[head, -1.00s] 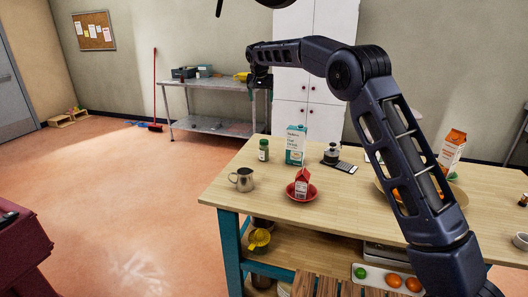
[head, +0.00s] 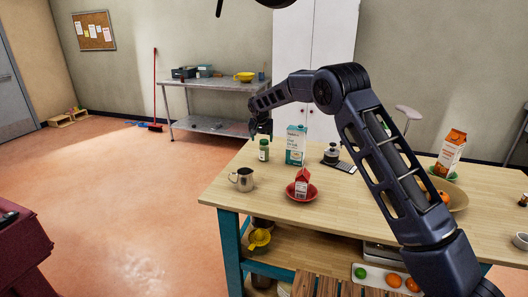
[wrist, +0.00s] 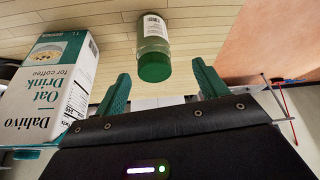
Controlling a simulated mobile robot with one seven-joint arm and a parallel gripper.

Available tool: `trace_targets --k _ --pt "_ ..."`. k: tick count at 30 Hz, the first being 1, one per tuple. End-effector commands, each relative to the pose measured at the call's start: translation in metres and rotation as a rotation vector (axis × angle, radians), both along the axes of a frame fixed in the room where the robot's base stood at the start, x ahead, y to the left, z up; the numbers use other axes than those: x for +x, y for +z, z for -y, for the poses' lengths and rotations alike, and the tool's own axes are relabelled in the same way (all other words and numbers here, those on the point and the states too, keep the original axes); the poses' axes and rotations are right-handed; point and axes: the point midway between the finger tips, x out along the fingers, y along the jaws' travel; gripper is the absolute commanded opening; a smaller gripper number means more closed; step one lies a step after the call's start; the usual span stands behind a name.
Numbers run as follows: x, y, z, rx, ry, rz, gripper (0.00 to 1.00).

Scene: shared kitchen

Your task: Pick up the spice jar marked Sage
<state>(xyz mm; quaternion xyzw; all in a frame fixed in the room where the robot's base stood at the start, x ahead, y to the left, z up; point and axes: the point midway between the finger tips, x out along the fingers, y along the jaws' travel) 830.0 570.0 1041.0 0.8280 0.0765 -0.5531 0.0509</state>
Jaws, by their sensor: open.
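A small spice jar (head: 263,150) with a green lid and a pale label stands on the wooden table near its far left edge. In the wrist view the jar (wrist: 153,48) shows from above, its green lid towards my gripper; its label is too small to read. My gripper (head: 262,132) is just above and behind the jar in the head view. In the wrist view my gripper's two green fingers (wrist: 157,80) are apart, with the jar beyond the tips, roughly between them. Nothing is held.
An oat drink carton (head: 296,144) stands close right of the jar and shows large in the wrist view (wrist: 48,90). A metal jug (head: 242,179) and a red dish (head: 302,192) with a small carton stand nearer. The table (head: 270,205) is bare around the jug.

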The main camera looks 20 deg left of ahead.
Motion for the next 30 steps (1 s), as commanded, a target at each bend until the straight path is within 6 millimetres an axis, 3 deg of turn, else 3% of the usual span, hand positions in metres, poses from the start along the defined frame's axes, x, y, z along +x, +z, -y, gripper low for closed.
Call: trace_targets --k 11,18,27,30 --pt "0.013 -0.029 0.002 -0.002 -0.002 -0.002 0.72" --pt "0.025 -0.058 0.004 -0.002 -0.001 -0.002 0.72" --pt "0.028 -0.063 0.003 0.000 0.000 0.000 0.72" --pt "0.028 -0.063 0.003 0.000 0.000 0.000 0.53"
